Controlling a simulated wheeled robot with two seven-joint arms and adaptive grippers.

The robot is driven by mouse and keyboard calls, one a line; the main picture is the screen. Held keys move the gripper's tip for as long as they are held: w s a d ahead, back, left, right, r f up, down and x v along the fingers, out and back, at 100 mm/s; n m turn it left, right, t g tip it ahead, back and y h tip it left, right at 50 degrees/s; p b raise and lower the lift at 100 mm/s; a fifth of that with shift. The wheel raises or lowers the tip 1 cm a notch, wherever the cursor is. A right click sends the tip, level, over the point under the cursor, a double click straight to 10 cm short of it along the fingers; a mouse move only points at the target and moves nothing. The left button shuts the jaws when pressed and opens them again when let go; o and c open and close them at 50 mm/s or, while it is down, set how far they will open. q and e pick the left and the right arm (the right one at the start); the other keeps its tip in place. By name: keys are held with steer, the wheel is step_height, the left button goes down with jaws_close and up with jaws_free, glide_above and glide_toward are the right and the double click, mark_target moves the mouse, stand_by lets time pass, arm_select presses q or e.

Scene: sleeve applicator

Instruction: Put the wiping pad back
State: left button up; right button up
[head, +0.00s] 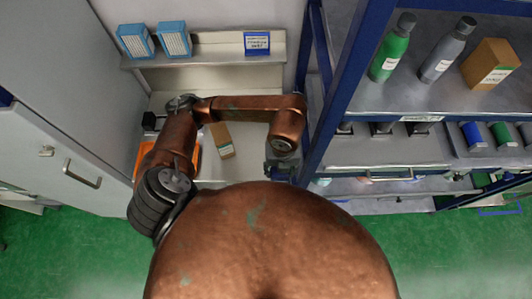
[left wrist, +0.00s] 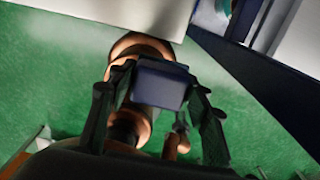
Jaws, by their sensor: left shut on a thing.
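My left gripper (head: 280,170) is at the front right of the bench, close to the blue rack post, in the head view. In the left wrist view its two dark fingers stand on either side of a dark blue block, which looks like the wiping pad (left wrist: 160,82). The gripper is shut on it and holds it in the air, with green floor and copper parts of my own body behind it. In the head view the pad is mostly hidden by the gripper and its wrist. My right gripper does not show in either view.
A wall shelf (head: 210,61) bears two blue packs (head: 155,40) and a blue sign (head: 257,43). An orange tray (head: 196,160) and a small brown box (head: 221,140) are on the bench. A blue rack (head: 330,95) with bottles and a carton stands close on the right.

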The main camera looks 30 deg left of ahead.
arm_select(q)
steer(key=w+a+f, duration=0.2)
steer(key=a, duration=0.1)
steer(key=w+a+f+p, duration=0.1)
steer(key=w+a+f, duration=0.4)
steer(key=a+f, duration=0.1)
steer(key=shift+w+a+p, duration=0.15)
steer(key=shift+a+p, duration=0.15)
steer(key=shift+w+a+f, duration=0.2)
steer(key=shift+a+f, duration=0.05)
steer(key=shift+f, duration=0.2)
step_height(320, 180, down, 3)
steer(key=shift+w+a+f+p, duration=0.1)
steer(key=shift+a+p, duration=0.05)
steer(key=shift+p, duration=0.4)
steer(key=shift+f, duration=0.2)
steer(key=shift+f, duration=0.1)
